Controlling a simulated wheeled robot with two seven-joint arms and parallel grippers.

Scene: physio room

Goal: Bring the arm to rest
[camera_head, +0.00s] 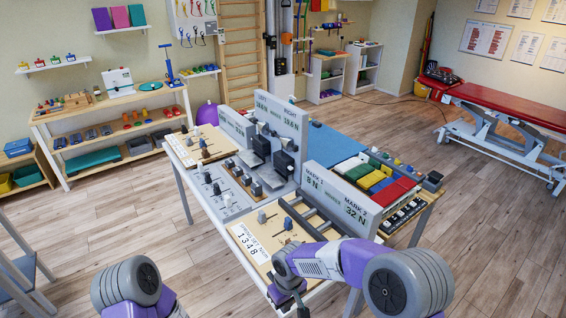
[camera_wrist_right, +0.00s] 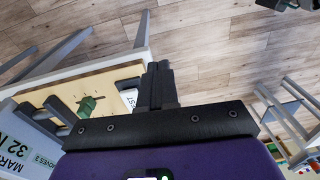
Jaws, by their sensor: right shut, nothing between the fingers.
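My right arm (camera_head: 345,262) comes in from the lower right of the head view and reaches left to the table's near edge. Its gripper (camera_head: 288,300) hangs low beside the front of the table, partly cut by the bottom edge. In the right wrist view the dark fingers (camera_wrist_right: 157,82) are together with nothing between them. They are over the floor, beside the table edge, apart from the knob board (camera_wrist_right: 88,105). My left arm (camera_head: 130,285) shows only in part at the lower left; its gripper is out of view.
The worktable holds a number board (camera_head: 262,245), lever panels (camera_head: 222,195), grey display panels (camera_head: 340,195) and coloured blocks (camera_head: 380,185). A chair (camera_head: 25,270) stands at the left. Shelves (camera_head: 110,125) line the wall; a red-topped couch (camera_head: 510,105) is at the right. Wooden floor (camera_head: 500,235) is clear on the right.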

